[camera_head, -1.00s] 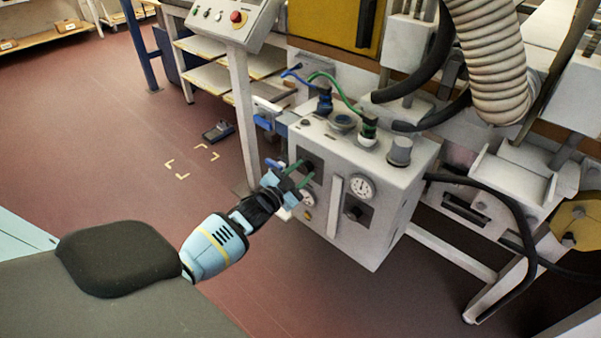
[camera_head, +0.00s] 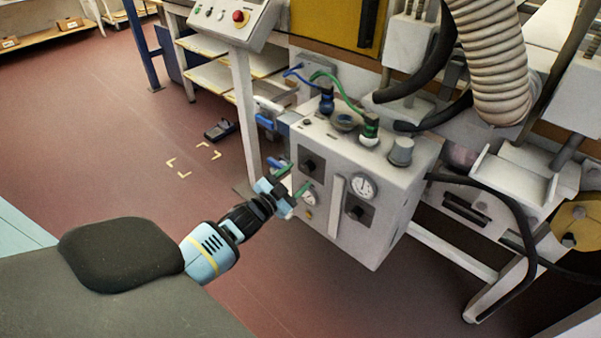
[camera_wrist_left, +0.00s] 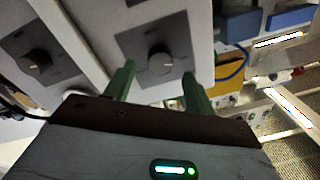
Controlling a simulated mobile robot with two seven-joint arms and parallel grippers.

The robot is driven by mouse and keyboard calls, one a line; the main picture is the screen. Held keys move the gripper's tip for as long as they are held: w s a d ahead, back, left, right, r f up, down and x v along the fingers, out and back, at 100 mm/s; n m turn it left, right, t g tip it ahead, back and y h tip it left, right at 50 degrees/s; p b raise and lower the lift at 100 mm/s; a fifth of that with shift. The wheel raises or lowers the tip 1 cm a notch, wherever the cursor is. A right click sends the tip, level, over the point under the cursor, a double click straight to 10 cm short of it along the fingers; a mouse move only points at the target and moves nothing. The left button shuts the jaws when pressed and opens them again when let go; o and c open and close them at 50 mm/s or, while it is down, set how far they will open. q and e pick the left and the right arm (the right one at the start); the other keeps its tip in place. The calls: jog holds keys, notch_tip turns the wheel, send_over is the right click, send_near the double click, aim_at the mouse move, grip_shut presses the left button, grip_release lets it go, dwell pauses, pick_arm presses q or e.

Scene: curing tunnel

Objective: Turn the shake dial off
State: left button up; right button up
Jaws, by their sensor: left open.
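A grey control box (camera_head: 385,235) carries two black dials on dark square plates. The upper-left dial (camera_head: 311,166) is beside my left gripper (camera_head: 294,181), whose green fingers are open and empty, apart from the dial. In the left wrist view, a dial (camera_wrist_left: 160,63) shows between and beyond the spread fingers of the left gripper (camera_wrist_left: 159,85), and the other dial (camera_wrist_left: 37,62) is at the left. In the head view, the lower-right dial (camera_head: 357,212) is below a round gauge (camera_head: 362,187). Dial labels are too small to read. My right gripper is not in view.
Blue and green plugs with cables (camera_head: 345,100) and a grey knob (camera_head: 400,151) stand on the box's top. A white upright bar (camera_head: 336,203) runs between the dials. Blue-handled parts (camera_head: 266,121) are left of the box. Open floor (camera_head: 130,160) lies to the left.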

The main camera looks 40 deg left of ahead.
pick_arm(q)
jog(key=shift+s+a+f, duration=0.1)
jog(key=shift+s, duration=2.25)
